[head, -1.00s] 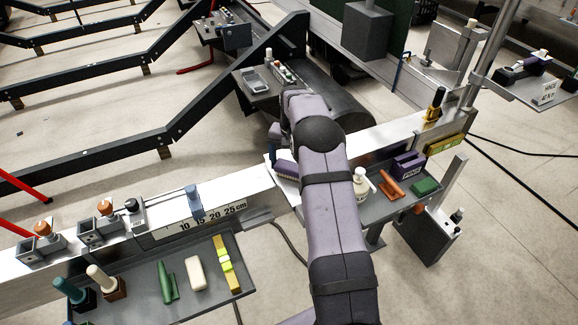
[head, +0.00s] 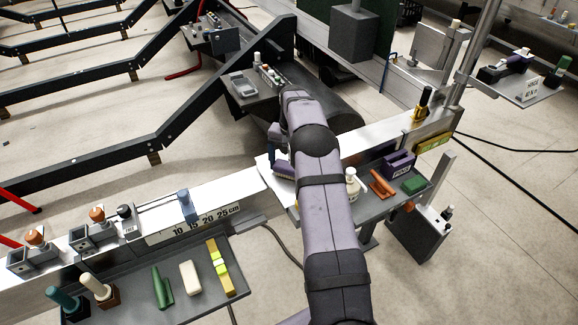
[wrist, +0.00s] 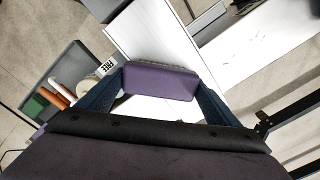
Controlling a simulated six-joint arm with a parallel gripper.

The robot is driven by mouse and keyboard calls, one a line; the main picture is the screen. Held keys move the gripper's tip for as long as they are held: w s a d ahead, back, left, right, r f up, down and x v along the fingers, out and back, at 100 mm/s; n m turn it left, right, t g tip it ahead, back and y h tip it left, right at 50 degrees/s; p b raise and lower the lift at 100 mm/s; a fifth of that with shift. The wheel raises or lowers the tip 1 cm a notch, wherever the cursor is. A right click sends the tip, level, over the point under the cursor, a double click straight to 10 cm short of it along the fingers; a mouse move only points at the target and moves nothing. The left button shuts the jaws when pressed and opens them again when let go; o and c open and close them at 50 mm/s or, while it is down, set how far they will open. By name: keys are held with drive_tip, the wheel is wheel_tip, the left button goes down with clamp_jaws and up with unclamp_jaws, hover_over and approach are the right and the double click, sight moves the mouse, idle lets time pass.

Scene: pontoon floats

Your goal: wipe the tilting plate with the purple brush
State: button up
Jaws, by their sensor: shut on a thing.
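My gripper (wrist: 160,88) is shut on the purple brush (wrist: 160,82), one blue finger at each end of its block. In the head view the brush (head: 284,171) shows just left of my forearm, low over a white plate (head: 264,172). In the wrist view the white plate (wrist: 147,38) lies under and beyond the brush. I cannot tell whether the bristles touch it. My arm hides the right part of the plate in the head view.
A grey tray (head: 372,208) right of my arm holds a white bottle (head: 351,184), an orange tool (head: 382,184), a purple holder (head: 399,165) and a green block (head: 414,186). A front-left tray (head: 205,300) holds several tools. A metal beam (head: 235,186) runs alongside.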

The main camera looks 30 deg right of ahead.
sight(281, 163)
drive_tip(key=shift+w+d+r, duration=0.6)
drive_tip(key=shift+w+d, duration=0.05)
drive_tip(key=shift+w, duration=0.2)
drive_tip(key=shift+w+a, duration=0.1)
drive_tip(key=shift+a, duration=0.3)
drive_tip(key=shift+w+a+f, duration=0.3)
drive_tip(key=shift+a, duration=0.2)
drive_tip(key=shift+s+a+b, duration=0.25)
drive_tip(key=shift+a+b, duration=0.05)
drive_tip(key=shift+a, duration=0.65)
drive_tip(key=shift+w+f, duration=0.1)
drive_tip(key=shift+a+f, duration=0.1)
drive_tip(key=shift+a, duration=1.85)
